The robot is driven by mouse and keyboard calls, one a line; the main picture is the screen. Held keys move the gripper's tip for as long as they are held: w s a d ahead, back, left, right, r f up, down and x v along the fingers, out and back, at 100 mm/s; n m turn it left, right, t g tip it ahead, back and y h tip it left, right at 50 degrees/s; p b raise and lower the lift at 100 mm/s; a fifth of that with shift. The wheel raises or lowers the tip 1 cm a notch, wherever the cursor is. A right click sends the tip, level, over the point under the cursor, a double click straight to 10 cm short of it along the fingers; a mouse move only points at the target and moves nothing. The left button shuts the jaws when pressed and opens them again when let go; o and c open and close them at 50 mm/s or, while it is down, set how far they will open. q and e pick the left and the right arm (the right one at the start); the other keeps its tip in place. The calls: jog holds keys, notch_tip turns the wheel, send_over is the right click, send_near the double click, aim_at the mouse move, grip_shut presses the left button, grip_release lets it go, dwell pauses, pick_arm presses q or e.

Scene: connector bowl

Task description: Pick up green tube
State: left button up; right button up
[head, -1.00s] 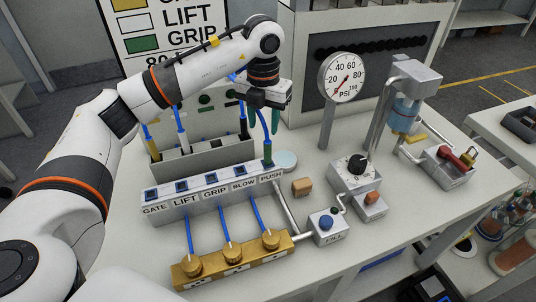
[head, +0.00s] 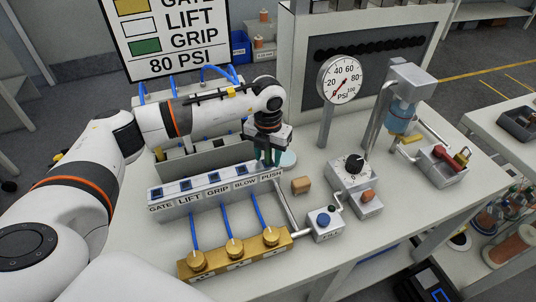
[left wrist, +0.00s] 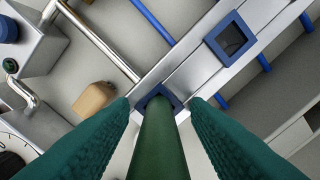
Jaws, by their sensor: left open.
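The green tube (left wrist: 160,145) runs down the middle of the left wrist view, its far end at a blue-rimmed port on the grey block. In the head view this is the PUSH end of the labelled block (head: 215,192), where the gripper mostly hides the tube. My left gripper (head: 268,160) points down there. Its two dark green fingers also show in the left wrist view (left wrist: 162,101), one on each side of the tube. The fingers are open, with a small gap to the tube on each side. My right gripper is not in view.
A small tan block (head: 301,185) lies right of the PUSH end. The gauge (head: 340,78), the knob box (head: 351,172) and the FILL box (head: 325,223) stand further right. A brass manifold (head: 232,251) with blue hoses lies in front. A grey rack (head: 205,155) stands behind.

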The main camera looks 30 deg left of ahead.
pick_arm(q)
grip_shut()
